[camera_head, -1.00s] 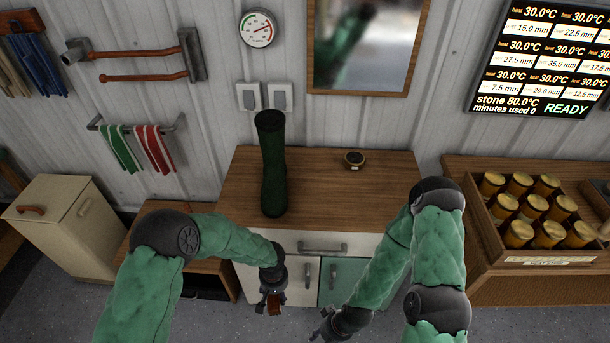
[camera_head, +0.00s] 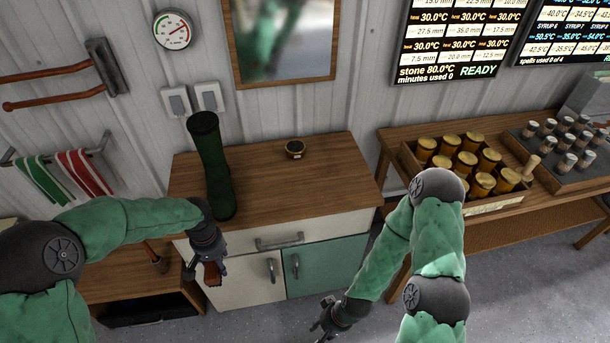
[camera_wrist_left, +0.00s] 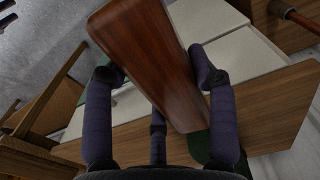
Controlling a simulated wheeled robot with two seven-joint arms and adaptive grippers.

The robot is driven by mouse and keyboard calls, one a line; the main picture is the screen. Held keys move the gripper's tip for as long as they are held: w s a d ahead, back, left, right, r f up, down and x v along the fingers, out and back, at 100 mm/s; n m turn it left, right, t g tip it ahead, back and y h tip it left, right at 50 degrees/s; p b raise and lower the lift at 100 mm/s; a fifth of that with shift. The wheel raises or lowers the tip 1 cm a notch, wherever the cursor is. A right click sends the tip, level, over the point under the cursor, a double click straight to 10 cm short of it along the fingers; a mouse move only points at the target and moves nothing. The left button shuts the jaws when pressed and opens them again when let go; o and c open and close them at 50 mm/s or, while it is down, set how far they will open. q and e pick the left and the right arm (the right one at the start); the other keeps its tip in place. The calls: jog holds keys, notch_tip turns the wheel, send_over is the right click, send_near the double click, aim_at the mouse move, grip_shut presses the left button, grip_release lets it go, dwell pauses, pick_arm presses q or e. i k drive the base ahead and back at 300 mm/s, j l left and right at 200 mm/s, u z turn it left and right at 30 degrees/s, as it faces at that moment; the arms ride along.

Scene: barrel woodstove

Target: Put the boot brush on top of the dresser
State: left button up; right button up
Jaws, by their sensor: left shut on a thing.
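The boot brush, a reddish-brown wooden piece (camera_head: 212,274), is held in my left gripper (camera_head: 210,268) in front of the dresser's left part. In the left wrist view the brush (camera_wrist_left: 150,55) lies between the fingers of the left gripper (camera_wrist_left: 155,75), which is shut on it. Its bristles are not clear to see. The dresser (camera_head: 265,185) has a brown wooden top, with white and teal fronts below. My right gripper (camera_head: 325,322) is low in front of the dresser, apart from it; its fingers look spread and empty.
A tall dark green object (camera_head: 212,170) stands on the dresser's left part. A small round dark item (camera_head: 294,149) sits towards the back. The top's middle and right are clear. A bench with a wooden crate (camera_head: 411,163) of jars stands to the right.

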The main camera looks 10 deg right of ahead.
aim_at(263, 183)
jog(key=i+z, duration=0.45)
jog(key=i+j+z, duration=0.1)
jog(key=z, duration=0.4)
jog(key=i+j, duration=0.15)
jog(key=i, duration=0.15)
